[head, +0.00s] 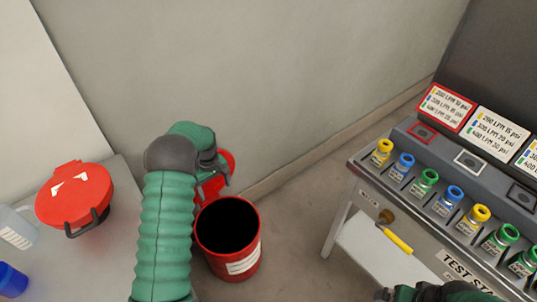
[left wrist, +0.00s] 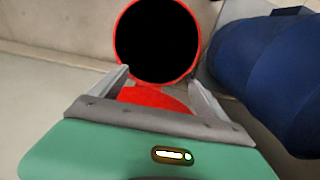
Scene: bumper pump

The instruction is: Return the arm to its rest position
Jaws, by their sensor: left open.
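My left arm comes in from the bottom of the head view, its green sleeve reaching up and bending right. My left gripper (head: 220,178) is above the far side of a red bucket (head: 244,262) with a dark inside.
Bare floor lies between.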

